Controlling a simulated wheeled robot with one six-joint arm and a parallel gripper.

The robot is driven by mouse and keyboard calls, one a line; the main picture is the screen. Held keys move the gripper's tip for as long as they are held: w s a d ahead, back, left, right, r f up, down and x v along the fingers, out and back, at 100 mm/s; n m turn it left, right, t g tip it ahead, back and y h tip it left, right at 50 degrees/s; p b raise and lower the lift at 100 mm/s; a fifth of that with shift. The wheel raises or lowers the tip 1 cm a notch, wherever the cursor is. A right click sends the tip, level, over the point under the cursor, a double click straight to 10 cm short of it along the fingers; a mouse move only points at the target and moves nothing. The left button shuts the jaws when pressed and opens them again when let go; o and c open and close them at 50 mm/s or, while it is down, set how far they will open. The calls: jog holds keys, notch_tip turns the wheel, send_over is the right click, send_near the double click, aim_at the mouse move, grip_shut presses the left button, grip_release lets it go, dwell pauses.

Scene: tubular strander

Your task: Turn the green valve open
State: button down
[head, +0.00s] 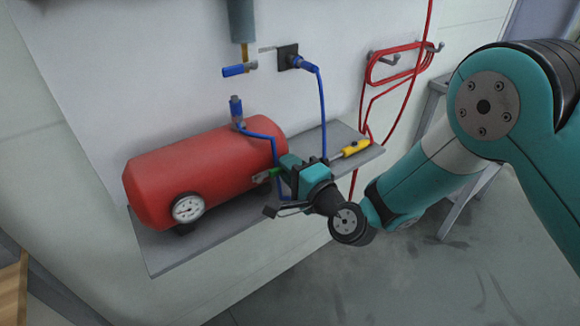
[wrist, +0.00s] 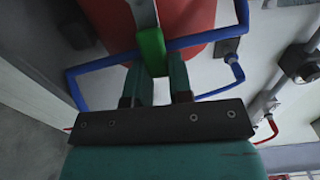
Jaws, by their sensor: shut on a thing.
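The green valve handle (wrist: 151,52) shows in the wrist view between the fingertips of my gripper (wrist: 158,72), which is shut on it. In the head view a small part of the green valve (head: 262,176) shows at the right end of the red tank (head: 205,170). My gripper (head: 282,168) reaches it from the right and hides much of it. A grey metal piece runs on from the green handle in the wrist view. How far the valve is turned I cannot tell.
The tank lies on a grey shelf (head: 215,240) and bears a pressure gauge (head: 187,208). A blue hose (head: 322,110) runs near my gripper. A yellow-handled screwdriver (head: 355,147) lies on the shelf's right end. A red hose (head: 395,65) hangs on wall hooks.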

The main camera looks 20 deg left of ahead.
jog(key=shift+s+f, duration=0.2)
jog(key=shift+f, duration=0.1)
jog(key=c, duration=1)
grip_release()
jog(key=shift+r, duration=0.1)
jog(key=shift+c, duration=0.2)
jog(key=shift+r, duration=0.1)
jog(key=shift+b+v, duration=8.7)
jog(key=shift+b, duration=1.75)
jog(key=shift+d+r, duration=0.1)
